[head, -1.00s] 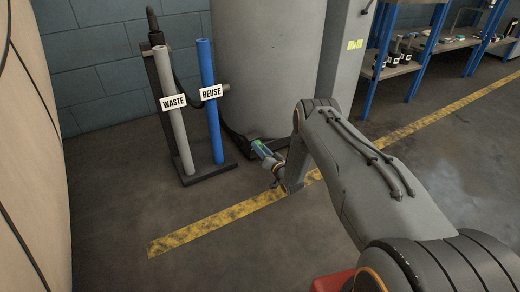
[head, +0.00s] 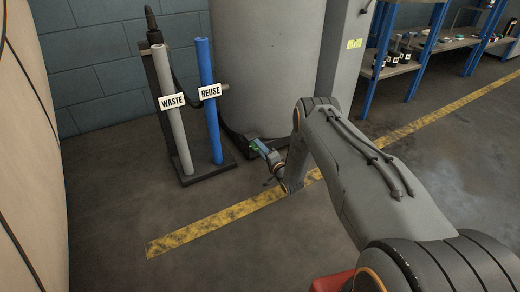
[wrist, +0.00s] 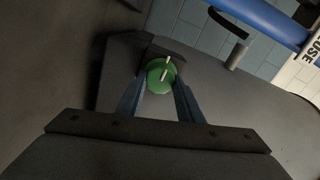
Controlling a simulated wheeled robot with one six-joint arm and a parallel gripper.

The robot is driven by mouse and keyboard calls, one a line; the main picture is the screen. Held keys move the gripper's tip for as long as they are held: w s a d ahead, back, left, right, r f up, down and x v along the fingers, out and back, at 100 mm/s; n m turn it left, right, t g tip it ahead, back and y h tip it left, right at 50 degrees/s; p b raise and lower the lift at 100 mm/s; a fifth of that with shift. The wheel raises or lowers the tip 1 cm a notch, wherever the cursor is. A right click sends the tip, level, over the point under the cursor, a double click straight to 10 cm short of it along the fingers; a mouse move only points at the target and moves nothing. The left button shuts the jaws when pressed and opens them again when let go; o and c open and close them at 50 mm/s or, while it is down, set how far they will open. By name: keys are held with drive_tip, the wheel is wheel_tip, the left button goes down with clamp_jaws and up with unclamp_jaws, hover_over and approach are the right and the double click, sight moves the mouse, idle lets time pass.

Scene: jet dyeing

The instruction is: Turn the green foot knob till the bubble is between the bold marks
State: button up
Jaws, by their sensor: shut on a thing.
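In the head view my gripper (head: 256,147) is small and low beside the tank's foot, and little of the knob shows there. The bubble and its bold marks cannot be made out in either view.
A grey WASTE pipe (head: 172,110) and a blue REUSE pipe (head: 209,105) stand on a dark base left of the tank. A yellow floor line (head: 200,225) runs past my arm. Shelves (head: 405,65) stand at the back right. The floor at front left is clear.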

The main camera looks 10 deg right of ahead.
drive_tip(key=shift+m, duration=0.3)
drive_tip(key=o, duration=1.1)
drive_tip(key=shift+c, duration=0.2)
drive_tip(key=p+v, duration=0.3)
drive_tip(key=v, duration=0.4)
drive_tip(key=shift+s+p, duration=0.3)
drive_tip(key=shift+s, duration=0.05)
drive_tip(key=shift+d, duration=0.1)
